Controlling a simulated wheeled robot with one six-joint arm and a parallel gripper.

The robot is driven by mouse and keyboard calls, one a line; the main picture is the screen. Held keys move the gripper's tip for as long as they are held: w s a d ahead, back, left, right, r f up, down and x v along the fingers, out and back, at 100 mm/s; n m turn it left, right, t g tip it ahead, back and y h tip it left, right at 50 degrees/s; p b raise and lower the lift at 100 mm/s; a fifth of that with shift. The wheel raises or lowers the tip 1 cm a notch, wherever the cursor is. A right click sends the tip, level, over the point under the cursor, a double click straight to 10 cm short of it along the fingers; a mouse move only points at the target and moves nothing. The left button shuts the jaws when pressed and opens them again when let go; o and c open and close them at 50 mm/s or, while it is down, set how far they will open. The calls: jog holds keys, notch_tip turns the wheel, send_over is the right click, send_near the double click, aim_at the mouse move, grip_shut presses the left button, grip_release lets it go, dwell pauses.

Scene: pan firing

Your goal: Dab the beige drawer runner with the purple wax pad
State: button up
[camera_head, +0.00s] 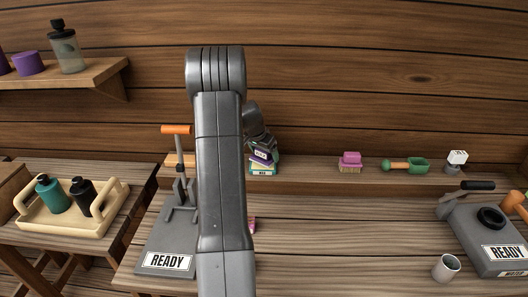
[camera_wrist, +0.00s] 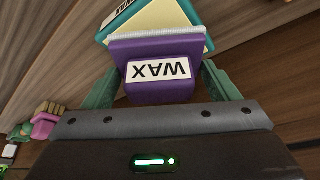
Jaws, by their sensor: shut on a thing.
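The purple wax pad (camera_wrist: 125,52) has a white "WAX" label and a pale fuzzy underside. My gripper (camera_wrist: 160,82) is shut on it, with a green finger at each side. In the head view the pad (camera_head: 262,156) is partly hidden by my gripper (camera_head: 263,146). The pad is at the open teal wax tin (camera_head: 262,171), which shows a pale yellow inside in the wrist view (camera_wrist: 158,17). I cannot tell whether pad and wax touch. A tan piece (camera_head: 178,160) shows behind the lever press; I cannot tell whether it is the beige drawer runner.
My arm hides the bench's middle. A grey lever press (camera_head: 160,233) marked "READY" stands left, another grey "READY" device (camera_head: 482,235) right, near a cup (camera_head: 446,267). A pink brush (camera_head: 350,161) and green scoop (camera_head: 408,165) lie on the back ledge. The right-centre bench is clear.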

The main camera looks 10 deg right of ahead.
jog(key=shift+f+b, duration=0.55)
jog(key=shift+b, duration=0.05)
dwell(1.2)
jog(key=shift+r, duration=0.1)
jog(key=shift+r+p, duration=1.45)
jog(key=shift+r, duration=2)
